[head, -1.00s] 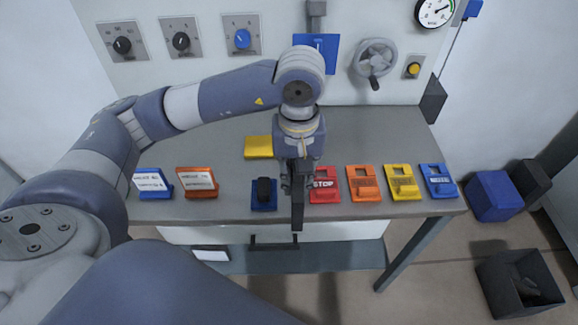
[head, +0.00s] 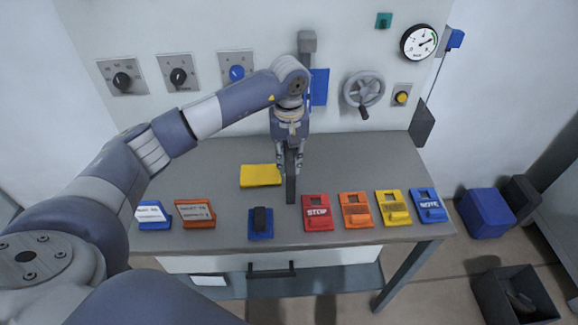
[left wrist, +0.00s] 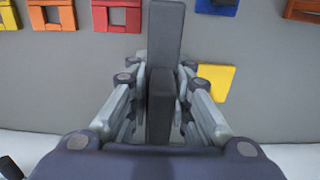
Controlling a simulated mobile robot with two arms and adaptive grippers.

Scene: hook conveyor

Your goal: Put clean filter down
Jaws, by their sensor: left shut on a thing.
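My left gripper (head: 290,160) is shut on a long dark grey block, the filter (head: 291,186), which hangs upright from the fingers over the grey table (head: 340,160). In the left wrist view the filter (left wrist: 163,60) sits between the fingers (left wrist: 162,95) and sticks out beyond them. A flat yellow pad (head: 260,176) lies on the table just left of the filter; it also shows in the left wrist view (left wrist: 217,80). I cannot tell whether the filter's lower end touches the table. My right gripper is not in view.
Along the table's front stand a blue holder with a black piece (head: 260,222), a red STOP tag (head: 317,212) and orange, yellow and blue tags (head: 427,205). Blue and orange labelled stands (head: 195,213) are at left. A handwheel (head: 364,90) is on the wall. The table's middle right is clear.

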